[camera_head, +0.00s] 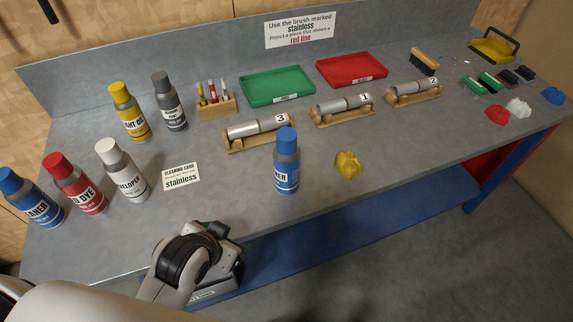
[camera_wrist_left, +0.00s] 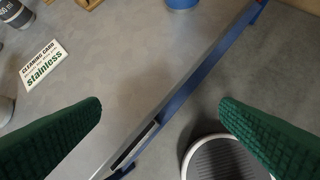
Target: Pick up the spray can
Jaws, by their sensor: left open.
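A blue-capped spray can (camera_head: 286,172), its label partly reading "NER", stands upright near the front middle of the bench. Its blue base shows at the top edge of the left wrist view (camera_wrist_left: 182,3). Other spray cans stand to the left: a second blue one (camera_head: 30,199), red dye (camera_head: 75,185), white developer (camera_head: 122,171), yellow light oil (camera_head: 129,113) and a grey one (camera_head: 170,103). My left gripper (camera_wrist_left: 160,106) is open and empty, its green pads wide apart over the bench's front edge, left of and nearer than the middle can. My right gripper is not in view.
A cleaning card (camera_head: 181,175) lies left of the middle can, and a yellow crumpled lump (camera_head: 347,164) lies to its right. Green (camera_head: 277,85) and red (camera_head: 352,69) trays are farther back. Bare bench lies in front of the card.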

